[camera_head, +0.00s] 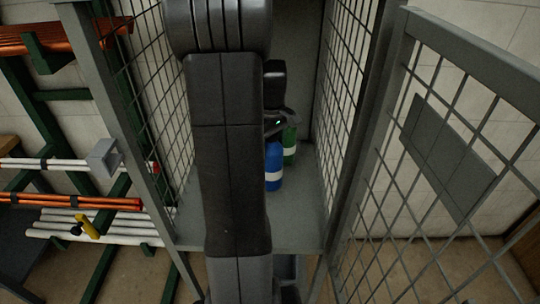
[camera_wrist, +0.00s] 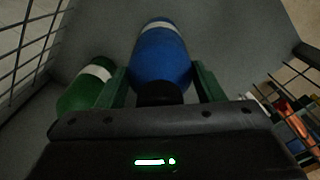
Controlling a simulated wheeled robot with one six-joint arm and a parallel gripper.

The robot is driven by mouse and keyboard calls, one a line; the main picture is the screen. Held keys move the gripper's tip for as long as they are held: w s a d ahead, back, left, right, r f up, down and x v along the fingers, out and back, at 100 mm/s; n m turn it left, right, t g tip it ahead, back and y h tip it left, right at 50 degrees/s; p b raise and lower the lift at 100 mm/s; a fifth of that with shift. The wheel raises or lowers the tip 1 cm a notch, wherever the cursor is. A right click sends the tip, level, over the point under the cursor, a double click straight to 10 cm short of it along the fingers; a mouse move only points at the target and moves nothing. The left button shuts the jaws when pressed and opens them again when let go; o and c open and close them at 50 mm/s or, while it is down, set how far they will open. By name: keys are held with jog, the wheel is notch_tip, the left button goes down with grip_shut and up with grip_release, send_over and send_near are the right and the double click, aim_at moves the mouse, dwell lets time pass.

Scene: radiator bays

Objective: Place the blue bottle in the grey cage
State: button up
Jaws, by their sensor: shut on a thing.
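The blue bottle (camera_head: 273,172) has a white band and is inside the grey cage (camera_head: 285,237), upright or nearly so. In the wrist view the blue bottle (camera_wrist: 160,58) sits between the two green fingers of my gripper (camera_wrist: 160,72), near its dark cap. My gripper (camera_head: 275,136) is shut on it, partly hidden behind my arm in the head view. I cannot tell whether the bottle's base touches the cage floor.
A green bottle (camera_head: 290,147) with a white band stands in the cage, behind the blue one; it also shows left in the wrist view (camera_wrist: 82,90). The mesh door (camera_head: 450,150) is open at right. A rack with pipes (camera_head: 80,203) stands left.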

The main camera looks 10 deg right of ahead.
jog(key=shift+f, duration=1.75)
jog(key=shift+f, duration=0.2)
jog(key=o, duration=1.8)
jog(key=shift+r, duration=0.1)
notch_tip(320, 180, up, 12)
jog(key=shift+r, duration=0.1)
